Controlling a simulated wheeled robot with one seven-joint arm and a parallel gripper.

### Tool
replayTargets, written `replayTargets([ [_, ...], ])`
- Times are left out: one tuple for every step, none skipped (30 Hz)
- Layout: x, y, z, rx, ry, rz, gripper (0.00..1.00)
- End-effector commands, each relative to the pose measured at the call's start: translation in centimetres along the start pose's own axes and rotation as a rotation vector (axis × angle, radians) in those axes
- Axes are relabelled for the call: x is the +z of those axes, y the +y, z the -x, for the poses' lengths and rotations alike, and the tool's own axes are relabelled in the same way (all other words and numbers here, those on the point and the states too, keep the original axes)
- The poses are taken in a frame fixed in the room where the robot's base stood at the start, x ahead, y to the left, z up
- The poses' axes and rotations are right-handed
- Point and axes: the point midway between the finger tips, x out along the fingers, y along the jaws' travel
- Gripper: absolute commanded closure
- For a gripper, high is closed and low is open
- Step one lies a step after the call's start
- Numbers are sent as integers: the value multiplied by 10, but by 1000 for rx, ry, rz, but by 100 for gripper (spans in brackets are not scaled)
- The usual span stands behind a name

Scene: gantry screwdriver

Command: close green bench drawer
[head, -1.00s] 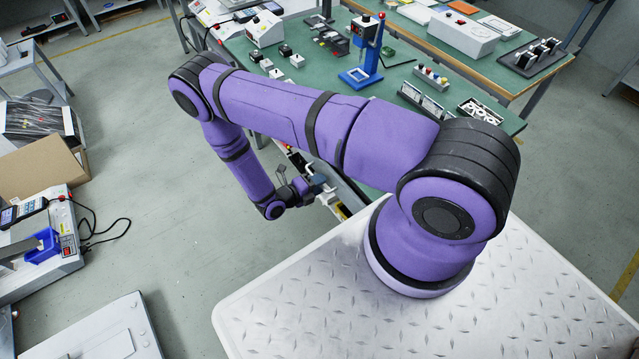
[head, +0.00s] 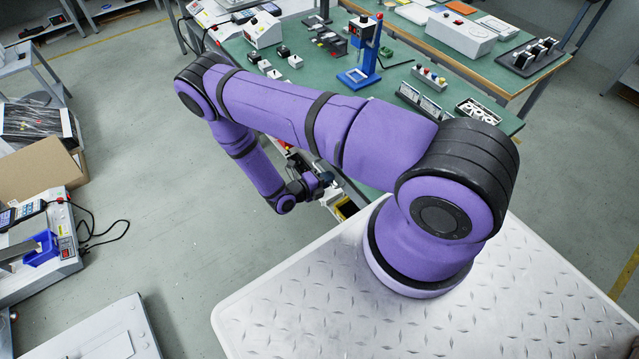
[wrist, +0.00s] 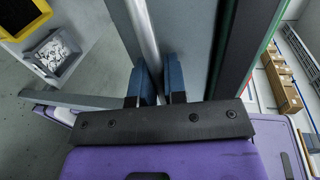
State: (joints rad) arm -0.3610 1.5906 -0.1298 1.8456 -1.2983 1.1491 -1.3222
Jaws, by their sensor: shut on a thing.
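The green-topped bench (head: 420,125) stands at the upper middle of the head view. Its drawer (head: 333,198) stands open under the bench's near edge, partly hidden by my arm, with something yellow inside. My gripper (head: 318,182) is at this drawer, small and dark in the head view. In the wrist view, my gripper's two blue fingers (wrist: 160,85) are shut on a pale metal bar (wrist: 147,35), apparently the drawer handle. A flat grey panel (wrist: 187,35) lies beside the bar. How deeply the fingers grip is hidden.
A blue press stand (head: 362,55) and several small parts stand on the bench top. In the wrist view, a grey bin of pale pieces (wrist: 55,52) and a yellow-lined bin (wrist: 20,15) show at left. Open floor (head: 190,230) lies left of my arm.

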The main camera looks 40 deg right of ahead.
Motion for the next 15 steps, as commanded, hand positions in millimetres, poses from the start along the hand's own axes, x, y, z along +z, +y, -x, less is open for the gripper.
replayTargets([
  [0, -1, -7, 0, 1, 0, 100],
  [0, -2, -10, 0, 1, 0, 100],
  [0, -2, -12, 1, 0, 0, 100],
  [0, -2, -12, 2, 0, 0, 100],
  [0, -2, -12, 2, 0, 0, 100],
  [0, -2, -12, 1, 0, 0, 100],
  [0, -2, -12, 1, 0, 0, 100],
  [0, -2, -12, 1, 0, 0, 100],
  [0, -2, -13, 0, 0, 0, 100],
  [0, -2, -13, 0, 1, 0, 100],
  [0, -3, -13, 0, 1, 0, 81],
  [0, -3, -13, 0, 1, 0, 72],
  [0, -2, -13, 0, 1, 0, 65],
  [0, -2, -13, 0, 1, 0, 64],
  [0, -2, -12, 0, 1, 0, 64],
])
